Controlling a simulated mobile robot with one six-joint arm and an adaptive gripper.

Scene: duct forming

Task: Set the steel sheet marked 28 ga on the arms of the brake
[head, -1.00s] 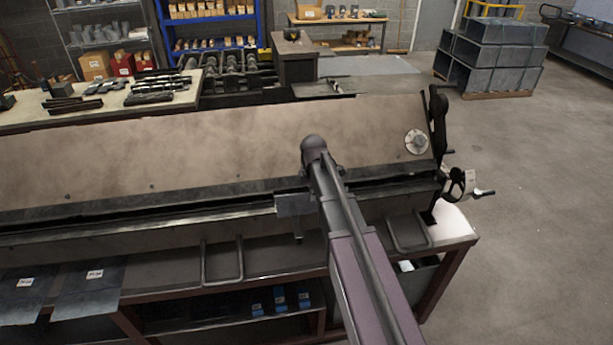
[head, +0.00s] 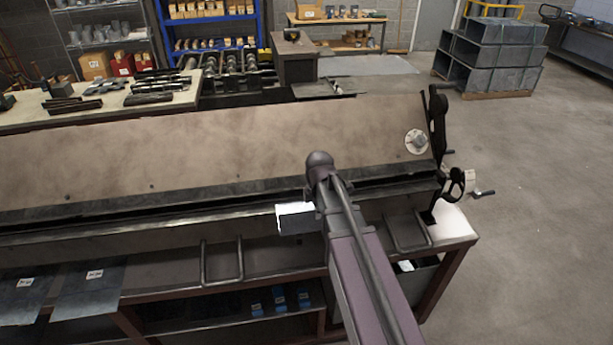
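The brake (head: 230,150) is a long machine with a broad tan sloping face, running across the picture. Two U-shaped bars stick out from its front, a left one (head: 222,275) and a right one (head: 408,247); no sheet lies on either. Two grey steel sheets with small white labels lie at the lower left, one at the edge (head: 25,295) and one beside it (head: 90,290). I cannot read either label. My arm reaches up over the brake's front. A bright plate at my gripper (head: 297,218) shows left of the arm; the fingers cannot be made out.
A shelf under the brake holds several small blue boxes (head: 280,300). A crank handle (head: 483,193) juts out at the brake's right end. A workbench (head: 115,105) with dark tools stands behind left. Stacked ducts (head: 490,70) stand far right. The right floor is clear.

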